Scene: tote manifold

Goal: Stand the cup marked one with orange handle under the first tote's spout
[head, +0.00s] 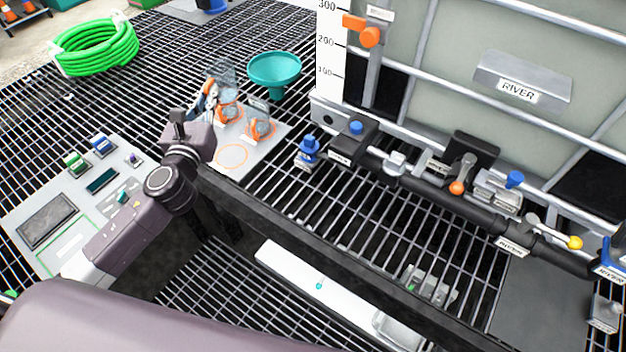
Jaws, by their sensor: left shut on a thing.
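My left gripper (207,97) reaches over the grey mat (203,165) at the upper left. It is shut on what looks like a clear cup (222,72) with an orange handle, partly hidden by my wrist; its mark is not readable. Two more cups with orange handles, a left one (228,112) and a right one (260,128), stand on the mat. An orange ring (232,157) on the mat is empty. The tote (455,45) labelled RIVER stands at the upper right, with a dark pipe (440,197) along its front. I cannot tell which outlet is the first tote's spout. My right gripper is not in view.
A teal funnel (274,70) stands behind the mat. Valves with blue, orange (457,188) and yellow (575,242) knobs line the pipe. A dark rail (300,237) crosses the grating in front. A panel (45,222) lies at the left; a green hose (95,48) lies behind.

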